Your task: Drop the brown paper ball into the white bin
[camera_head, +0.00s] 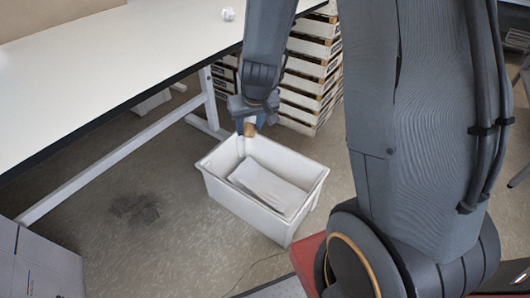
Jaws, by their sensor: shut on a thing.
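The brown paper ball (250,130) is small and tan, held at the tip of my gripper (249,123). My gripper is shut on it and points down. Both appear over the back left part of the white bin (293,232); their exact height above it is hard to tell. The white bin is an open rectangular tub on the floor, with a pale flat piece (268,186) inside. My arm hides part of the scene behind it.
A white table (120,50) with a dark edge spans the upper left, with a small white crumpled ball (228,14) on it. Stacked white trays (308,75) stand behind the bin. A grey box (40,265) is at the lower left.

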